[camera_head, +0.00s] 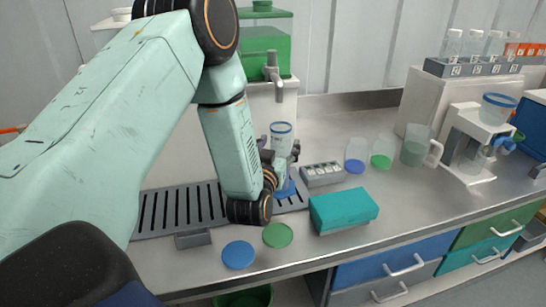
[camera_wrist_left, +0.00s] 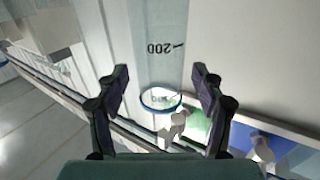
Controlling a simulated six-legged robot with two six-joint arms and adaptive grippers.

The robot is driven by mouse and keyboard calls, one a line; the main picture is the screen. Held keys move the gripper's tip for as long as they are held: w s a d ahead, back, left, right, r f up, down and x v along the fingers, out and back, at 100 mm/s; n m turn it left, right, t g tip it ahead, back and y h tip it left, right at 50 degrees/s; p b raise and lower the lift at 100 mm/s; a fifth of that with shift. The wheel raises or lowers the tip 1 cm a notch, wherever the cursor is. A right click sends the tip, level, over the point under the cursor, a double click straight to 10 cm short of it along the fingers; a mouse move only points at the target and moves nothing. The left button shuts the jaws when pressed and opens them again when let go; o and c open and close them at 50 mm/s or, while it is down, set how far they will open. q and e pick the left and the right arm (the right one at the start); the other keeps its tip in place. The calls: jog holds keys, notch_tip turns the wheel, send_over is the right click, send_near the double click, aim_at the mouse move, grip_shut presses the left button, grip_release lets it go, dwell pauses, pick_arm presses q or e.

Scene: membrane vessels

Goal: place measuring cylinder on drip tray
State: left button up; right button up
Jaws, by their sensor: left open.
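The measuring cylinder (camera_head: 281,133) is clear, with a blue rim and a blue foot. It stands upright at the right part of the slotted grey drip tray (camera_head: 146,233), and its foot appears to rest on the slats. My left gripper (camera_head: 281,156) is at the cylinder's upper part, partly hidden behind my forearm. In the left wrist view the cylinder (camera_wrist_left: 160,45), marked 200, shows between the spread fingers of my left gripper (camera_wrist_left: 162,82), with gaps on both sides. My right gripper is out of view.
A green tank with a tap (camera_head: 272,65) stands behind the tray. A teal box (camera_head: 343,210), a grey label block (camera_head: 321,174), blue (camera_head: 238,255) and green (camera_head: 278,235) discs lie near. Beakers and a jug (camera_head: 415,148) stand right. The front counter at right is clear.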

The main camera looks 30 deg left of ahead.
pick_arm(q)
jog(key=v, duration=1.1)
jog(key=shift+b, duration=0.4)
jog(key=shift+w+a, duration=0.15)
jog(key=shift+w, duration=0.05)
jog(key=shift+s, duration=0.2)
